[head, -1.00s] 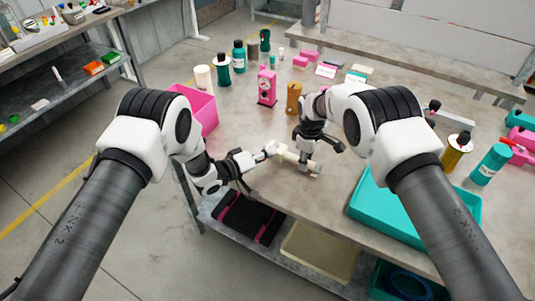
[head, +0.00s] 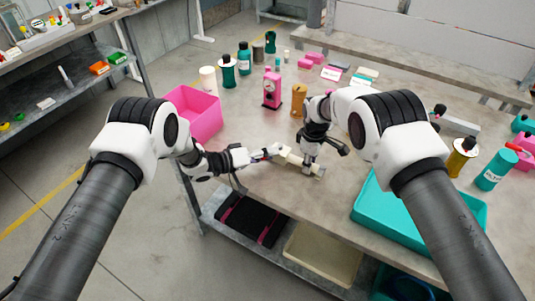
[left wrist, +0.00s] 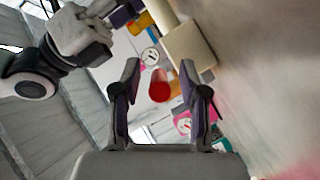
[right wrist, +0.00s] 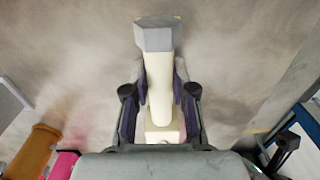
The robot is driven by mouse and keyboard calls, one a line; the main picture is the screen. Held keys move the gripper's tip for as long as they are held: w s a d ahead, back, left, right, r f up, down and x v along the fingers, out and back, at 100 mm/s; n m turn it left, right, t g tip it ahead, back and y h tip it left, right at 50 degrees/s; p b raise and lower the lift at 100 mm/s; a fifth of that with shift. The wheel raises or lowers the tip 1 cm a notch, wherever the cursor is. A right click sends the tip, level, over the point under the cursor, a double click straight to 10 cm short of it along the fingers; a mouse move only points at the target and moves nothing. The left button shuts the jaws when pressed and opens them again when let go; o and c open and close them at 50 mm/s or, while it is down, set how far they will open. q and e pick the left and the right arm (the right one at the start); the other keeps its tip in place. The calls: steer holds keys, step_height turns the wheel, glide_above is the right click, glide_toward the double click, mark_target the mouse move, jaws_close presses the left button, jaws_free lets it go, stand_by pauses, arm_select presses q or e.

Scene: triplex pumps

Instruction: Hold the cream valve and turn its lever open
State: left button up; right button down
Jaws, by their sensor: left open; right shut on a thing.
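The cream valve (head: 291,159) lies along the table near its front edge. My right gripper (head: 310,163) reaches down onto its right part. In the right wrist view the valve's cream body (right wrist: 160,88), with a grey hexagonal end (right wrist: 155,37), lies between the shut fingers. My left gripper (head: 271,152) is open at the valve's left end. In the left wrist view a red round-ended piece (left wrist: 159,86), seemingly the lever, shows between the open fingers (left wrist: 163,75), with no clear contact. A cream block of the valve (left wrist: 187,46) is just beyond, to the upper right.
A pink bin (head: 197,117) stands at the table's left edge, and a teal tray (head: 400,222) at the front right. Behind the valve stand a pink gauge device (head: 272,90), an orange-brown part (head: 299,100) and several bottles. The table between bin and valve is clear.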

arm_select(q)
steer(key=v, duration=1.2)
steer(key=shift+r, duration=0.1)
steer(key=shift+a, duration=0.1)
steer(key=x, duration=1.2)
jaws_close()
